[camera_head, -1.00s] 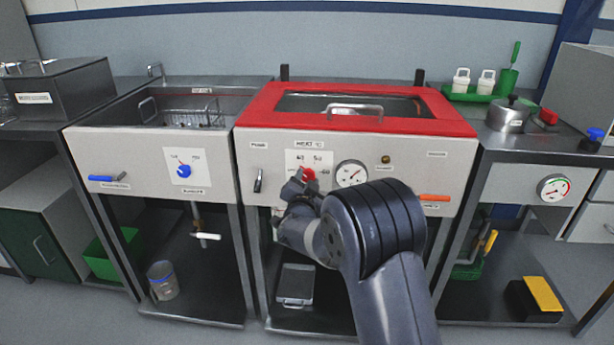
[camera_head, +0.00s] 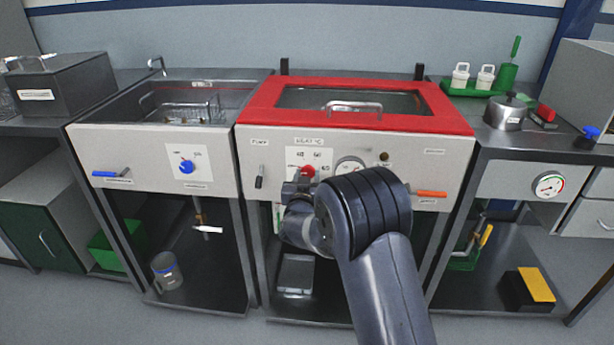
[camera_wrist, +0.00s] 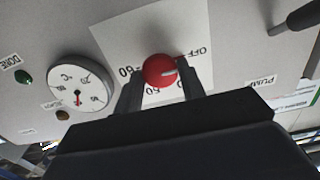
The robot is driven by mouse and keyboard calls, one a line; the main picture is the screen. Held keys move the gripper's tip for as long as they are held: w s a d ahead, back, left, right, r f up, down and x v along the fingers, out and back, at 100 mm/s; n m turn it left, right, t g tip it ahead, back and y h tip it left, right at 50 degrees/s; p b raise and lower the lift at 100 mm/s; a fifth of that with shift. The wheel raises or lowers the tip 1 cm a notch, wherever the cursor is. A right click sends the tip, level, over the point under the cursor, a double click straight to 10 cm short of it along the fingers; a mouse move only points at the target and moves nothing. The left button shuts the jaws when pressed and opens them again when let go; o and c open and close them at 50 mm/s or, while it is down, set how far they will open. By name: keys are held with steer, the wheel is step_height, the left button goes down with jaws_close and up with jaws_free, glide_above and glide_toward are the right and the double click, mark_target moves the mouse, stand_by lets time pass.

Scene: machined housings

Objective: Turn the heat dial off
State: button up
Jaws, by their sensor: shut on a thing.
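The red heat dial (camera_head: 308,171) is on the front panel of the red-topped bath, below the HEAT °C label. My gripper (camera_head: 299,185) is at the dial and partly covers it in the head view. In the wrist view the dial (camera_wrist: 159,70) sits between the two fingers of my gripper (camera_wrist: 160,83), which is shut on it. Its pale pointer mark points right in that view, toward the OFF side of the scale and away from 60. The exact setting is hard to read.
A round gauge (camera_wrist: 80,88) is close beside the dial, partly behind my arm in the head view. The pump lever (camera_head: 260,177) is left of the dial, and an orange handle (camera_head: 431,194) is right. A blue dial (camera_head: 186,167) is on the neighbouring bath.

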stand_by(0.4)
steer(key=o, duration=1)
steer(key=s, duration=1)
steer(key=shift+s+a, duration=0.15)
steer(key=shift+s, duration=0.25)
steer(key=w, duration=1)
steer(key=shift+w, duration=0.35)
